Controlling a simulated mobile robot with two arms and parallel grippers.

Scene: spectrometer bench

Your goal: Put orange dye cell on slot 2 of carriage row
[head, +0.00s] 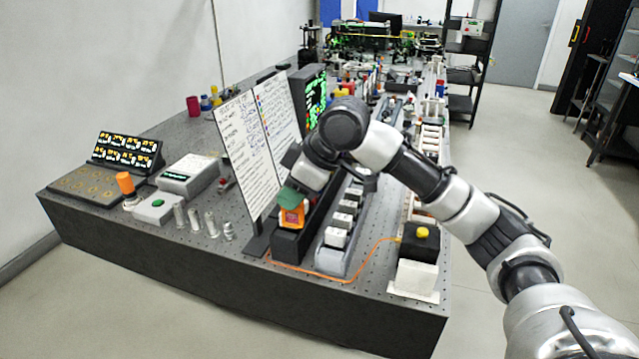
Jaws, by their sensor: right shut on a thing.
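My right gripper (294,196) comes down from above and is shut on the cell's upper part. A green part shows at the cell's top, by the fingers. I cannot tell whether the cell rests on the rail or hangs just above it. To its right runs a grey row (333,262) carrying several white-topped blocks. I cannot tell which of the two is the carriage row, and no slot numbers are readable. My left gripper is not in view.
White text boards (245,150) stand close left of the cell. A black box with a yellow button (421,236) stands at the right, with an orange cable (330,277) along the bench front. An orange-topped knob (126,184) and small metal posts (211,224) are at left.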

